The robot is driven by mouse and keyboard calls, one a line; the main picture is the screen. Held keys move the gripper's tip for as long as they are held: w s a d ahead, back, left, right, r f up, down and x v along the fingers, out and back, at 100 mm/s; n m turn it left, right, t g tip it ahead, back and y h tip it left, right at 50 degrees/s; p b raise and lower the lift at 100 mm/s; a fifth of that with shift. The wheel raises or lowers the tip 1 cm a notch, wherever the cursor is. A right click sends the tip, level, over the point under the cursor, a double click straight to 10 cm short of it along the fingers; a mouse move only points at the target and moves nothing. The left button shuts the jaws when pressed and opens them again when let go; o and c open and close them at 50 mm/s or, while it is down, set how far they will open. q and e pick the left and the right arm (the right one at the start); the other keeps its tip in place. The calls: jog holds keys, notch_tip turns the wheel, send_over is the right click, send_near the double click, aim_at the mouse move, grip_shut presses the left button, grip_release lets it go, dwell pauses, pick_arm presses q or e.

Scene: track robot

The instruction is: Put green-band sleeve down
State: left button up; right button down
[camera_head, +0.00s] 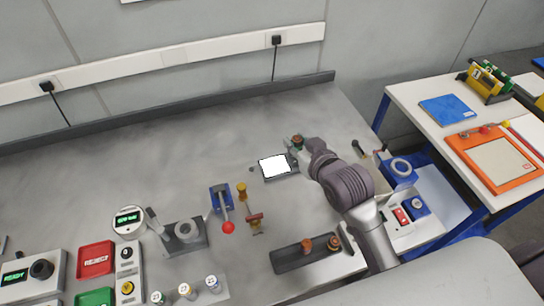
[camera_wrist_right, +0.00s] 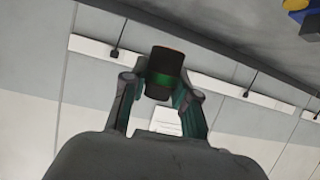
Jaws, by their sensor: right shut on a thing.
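The green-band sleeve (camera_wrist_right: 162,70) is dark with a green band and an orange rim. My right gripper (camera_wrist_right: 158,88) is shut on it, one finger on each side, in the right wrist view. In the head view the sleeve (camera_head: 297,141) shows small at the tip of my right gripper (camera_head: 300,148), just beyond a device with a white lit screen (camera_head: 274,166). I cannot tell its exact height above the bench. My left gripper is not in view.
The grey bench (camera_head: 120,165) is mostly bare at the back left. A dark tray (camera_head: 290,259) with two orange-brown sleeves lies in front. A blue lever unit (camera_head: 220,198) with a red knob and a grey fixture (camera_head: 187,236) stand left of my arm. A side table (camera_head: 415,95) stands at right.

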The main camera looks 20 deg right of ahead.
jog(key=w+d+f, duration=0.5)
jog(key=w+d, duration=0.1)
jog(key=d, duration=0.3)
jog(key=shift+w+a, duration=0.15)
